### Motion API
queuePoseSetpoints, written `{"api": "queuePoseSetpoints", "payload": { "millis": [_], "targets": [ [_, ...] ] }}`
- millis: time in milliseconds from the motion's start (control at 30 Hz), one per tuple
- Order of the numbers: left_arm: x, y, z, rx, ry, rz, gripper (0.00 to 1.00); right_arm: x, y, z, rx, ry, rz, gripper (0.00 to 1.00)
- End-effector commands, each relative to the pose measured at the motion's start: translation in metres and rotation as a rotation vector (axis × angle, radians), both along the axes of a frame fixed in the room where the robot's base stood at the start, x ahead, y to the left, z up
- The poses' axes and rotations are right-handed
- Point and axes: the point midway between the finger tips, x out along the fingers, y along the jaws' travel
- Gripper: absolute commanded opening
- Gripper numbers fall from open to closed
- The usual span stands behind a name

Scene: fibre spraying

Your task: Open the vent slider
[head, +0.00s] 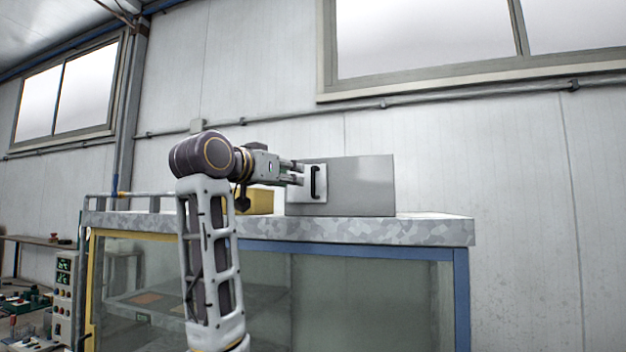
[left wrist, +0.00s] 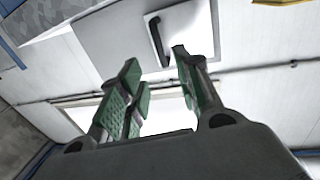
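The vent slider is a pale plate (head: 308,184) with a black bar handle (head: 315,182), on the front of a grey metal box (head: 360,186). The handle stands upright in the head view. My left gripper (head: 299,173) is just left of the handle at about its height. In the left wrist view the gripper (left wrist: 155,62) is open, with its green-padded fingers apart and nothing held. There the black handle (left wrist: 158,42) shows past the fingertips, nearer the right-hand finger; I cannot tell whether they touch. My right gripper is not in view.
The box stands on a mottled grey top (head: 430,231) of a glass-sided cabinet with a blue frame (head: 461,300). A yellow block (head: 260,201) sits left of the box, behind my arm. A rail (head: 130,197) runs along the left. The top right of the box is bare.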

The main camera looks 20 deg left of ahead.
Motion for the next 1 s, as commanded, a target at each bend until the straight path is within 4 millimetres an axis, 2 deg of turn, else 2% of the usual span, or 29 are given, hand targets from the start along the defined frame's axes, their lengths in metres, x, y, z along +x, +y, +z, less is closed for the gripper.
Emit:
{"api": "queuePoseSetpoints", "payload": {
  "millis": [700,1000],
  "targets": [
    [0.087,-0.021,0.002,-0.001,0.002,0.0,0.34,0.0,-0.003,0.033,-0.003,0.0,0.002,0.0],
    [0.112,-0.026,0.001,-0.001,0.001,0.0,0.34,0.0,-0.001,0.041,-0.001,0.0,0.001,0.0]
  ]
}}
